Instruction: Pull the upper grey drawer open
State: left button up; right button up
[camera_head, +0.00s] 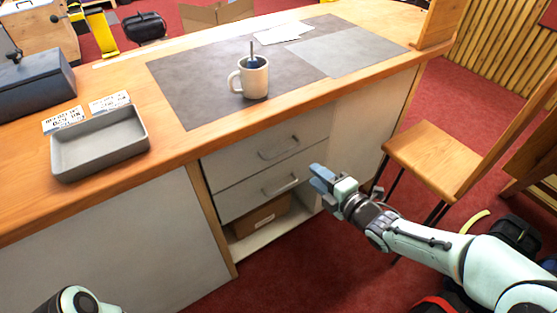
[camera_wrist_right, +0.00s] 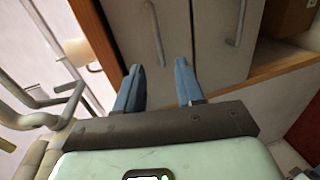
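The upper grey drawer (camera_head: 240,162) is in the bench front below the worktop and looks closed. Its bar handle (camera_head: 278,149) is bare. In the right wrist view, the upper drawer (camera_wrist_right: 177,22) and its handle (camera_wrist_right: 155,32) lie ahead of the fingertips. My right gripper (camera_head: 320,178) is in front of the drawers, to the right of the handles. In the wrist view its two blue fingers (camera_wrist_right: 158,80) are apart with nothing between them. It is not on the handle. My left gripper is out of view; only part of my arm shows at bottom left.
The lower drawer (camera_head: 238,202) has a similar handle (camera_head: 281,186), above an open shelf with a cardboard box (camera_head: 262,215). A mug (camera_head: 250,80) and grey tray (camera_head: 100,142) stand on the worktop. A wooden stool (camera_head: 435,158) is right of my right gripper.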

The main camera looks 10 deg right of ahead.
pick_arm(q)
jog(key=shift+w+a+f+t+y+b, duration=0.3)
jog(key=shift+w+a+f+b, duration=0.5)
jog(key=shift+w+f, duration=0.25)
pick_arm(e)
jog(key=x, duration=1.3)
jog(key=shift+r, duration=0.2)
jog(key=shift+w+a, duration=0.1)
jog(key=shift+w, duration=0.05)
grip_shut()
